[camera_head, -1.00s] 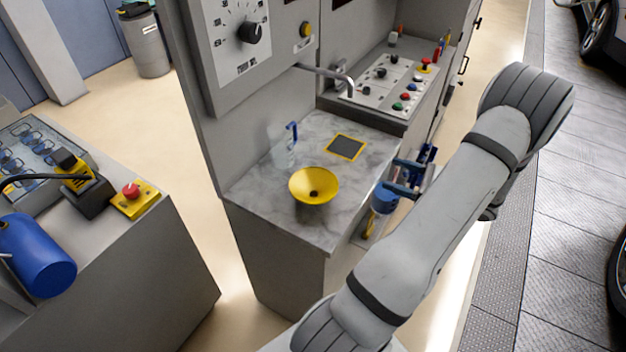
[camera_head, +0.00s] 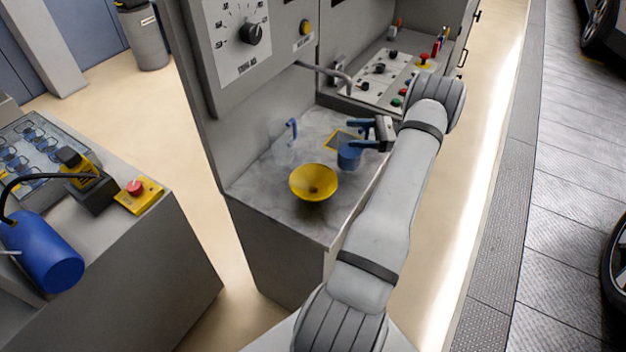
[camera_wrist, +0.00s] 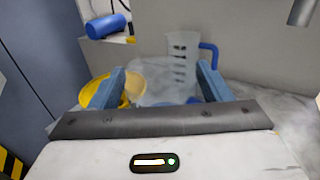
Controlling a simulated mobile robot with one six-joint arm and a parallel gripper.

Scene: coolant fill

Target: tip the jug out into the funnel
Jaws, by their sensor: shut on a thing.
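My gripper (camera_head: 370,134) is shut on a bluish, see-through vessel, seemingly the jug (camera_head: 349,156). It is above the marble counter and looks about upright. The yellow funnel (camera_head: 313,182) is on the counter to the left of the held jug and nearer the camera, apart from it. In the wrist view, the pale jug (camera_wrist: 160,88) is between the two blue fingers, with the funnel (camera_wrist: 97,90) partly hidden behind the left finger. A clear measuring jug with a blue handle (camera_head: 292,128) stands near the counter's back wall; it also shows in the wrist view (camera_wrist: 184,58).
A bent metal pipe (camera_head: 330,74) juts from the cabinet above the counter. A control panel (camera_head: 378,82) is at the back. A separate bench (camera_head: 130,255) stands at the left.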

